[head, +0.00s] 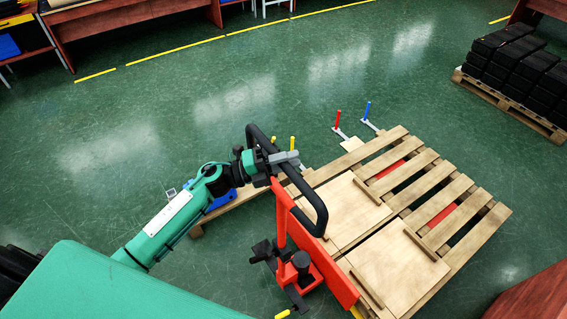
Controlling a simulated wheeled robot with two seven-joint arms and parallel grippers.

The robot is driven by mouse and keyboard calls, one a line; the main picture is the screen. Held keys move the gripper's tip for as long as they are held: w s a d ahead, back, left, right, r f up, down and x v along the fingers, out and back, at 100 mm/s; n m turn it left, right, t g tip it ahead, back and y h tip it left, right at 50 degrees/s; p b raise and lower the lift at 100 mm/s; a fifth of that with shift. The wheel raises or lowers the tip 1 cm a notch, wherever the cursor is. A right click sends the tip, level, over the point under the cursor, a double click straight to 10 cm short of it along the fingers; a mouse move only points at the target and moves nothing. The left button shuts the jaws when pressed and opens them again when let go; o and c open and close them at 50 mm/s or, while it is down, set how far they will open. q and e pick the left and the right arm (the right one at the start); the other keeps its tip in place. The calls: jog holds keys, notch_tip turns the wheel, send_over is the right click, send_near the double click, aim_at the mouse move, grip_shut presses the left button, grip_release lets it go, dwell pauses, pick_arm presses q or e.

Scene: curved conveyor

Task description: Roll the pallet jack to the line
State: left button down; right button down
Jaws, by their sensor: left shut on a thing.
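The red pallet jack (325,262) stands in the lower middle of the head view. Its black loop handle (317,205) rises toward me. My left gripper (280,160) is shut on the upper part of this handle. The jack stands against the near side of a wooden pallet (400,160), and red strips show between the slats, so the forks appear to lie under it. Two light plywood boards (345,205) lie on the near part of the pallet. My right gripper is out of view.
Red and blue posts (367,109) stand at the pallet's far edge, with yellow posts near my gripper. Green floor beyond is clear up to a yellow dashed line (170,51). Benches stand behind it. A pallet of black crates (525,65) is at upper right.

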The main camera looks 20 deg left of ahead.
pick_arm(q)
jog(key=shift+w+d, duration=0.25)
jog(key=shift+w, duration=0.1)
jog(key=c, duration=1.2)
grip_release()
jog(key=shift+s, duration=0.15)
jog(key=shift+a, duration=0.1)
jog(key=b+v, duration=0.6)
jog(key=v, duration=0.7)
jog(key=shift+s+a, duration=0.2)
jog(key=shift+a, duration=0.1)
